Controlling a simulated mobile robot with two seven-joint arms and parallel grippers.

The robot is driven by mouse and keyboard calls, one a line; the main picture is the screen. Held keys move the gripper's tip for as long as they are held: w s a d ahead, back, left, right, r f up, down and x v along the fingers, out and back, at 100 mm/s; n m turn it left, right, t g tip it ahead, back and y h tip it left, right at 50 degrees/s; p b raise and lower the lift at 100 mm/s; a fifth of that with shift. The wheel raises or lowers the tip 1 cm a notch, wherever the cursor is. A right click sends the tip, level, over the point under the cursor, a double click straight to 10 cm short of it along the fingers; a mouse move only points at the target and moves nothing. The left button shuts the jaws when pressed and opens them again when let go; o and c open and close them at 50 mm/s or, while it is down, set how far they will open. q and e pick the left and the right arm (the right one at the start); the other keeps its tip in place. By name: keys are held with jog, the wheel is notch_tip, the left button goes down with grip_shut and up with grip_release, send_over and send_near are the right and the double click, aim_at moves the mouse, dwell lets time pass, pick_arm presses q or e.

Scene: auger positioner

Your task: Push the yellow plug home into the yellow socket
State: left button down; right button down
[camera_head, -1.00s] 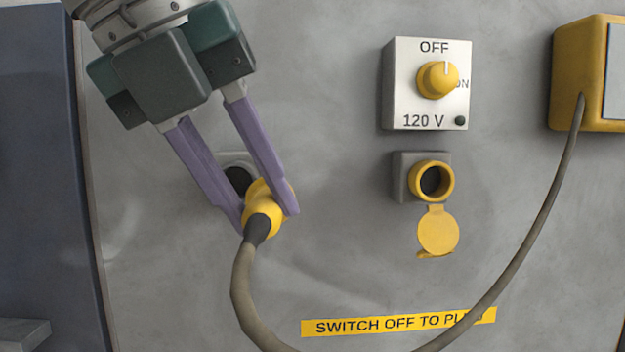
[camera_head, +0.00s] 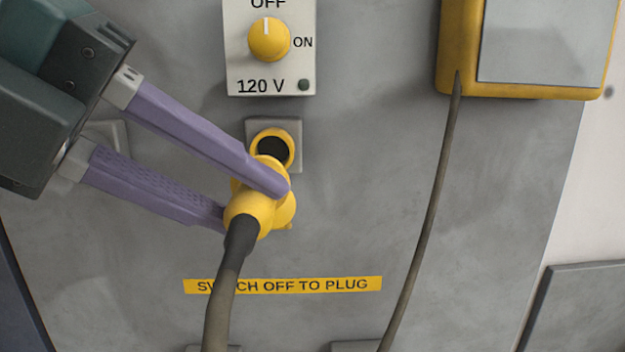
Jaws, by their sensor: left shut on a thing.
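My left gripper (camera_head: 254,203) is shut on the yellow plug (camera_head: 250,212), one purple finger on each side. The plug's grey cable hangs from its near end and runs down out of view. The yellow socket (camera_head: 291,150) is on the grey panel, its dark opening showing just above the plug. The plug's front end overlaps the lower rim of the socket in the picture; whether they touch I cannot tell. The socket's open flap is mostly hidden behind the plug. My right gripper is not in view.
Above the socket is a white switch box (camera_head: 241,70) with a yellow knob (camera_head: 268,40), its mark pointing up to OFF. A yellow box (camera_head: 456,50) with a hanging cable (camera_head: 432,215) is at right. A yellow label (camera_head: 345,284) lies below. The panel right of the socket is clear.

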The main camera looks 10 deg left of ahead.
pick_arm(q)
jog(key=shift+w+a, duration=0.1)
jog(key=shift+w+a, duration=0.25)
jog(key=shift+w, duration=0.65)
jog(key=shift+w+a, duration=0.25)
jog(key=shift+w, duration=0.65)
jog(key=shift+w+a, duration=0.25)
jog(key=shift+w, duration=0.65)
jog(key=shift+b, duration=0.65)
jog(key=shift+w+a, duration=0.25)
jog(key=shift+w, duration=0.55)
jog(key=shift+w+a, duration=0.2)
jog(key=shift+w, duration=0.55)
jog(key=c, duration=0.5)
grip_release()
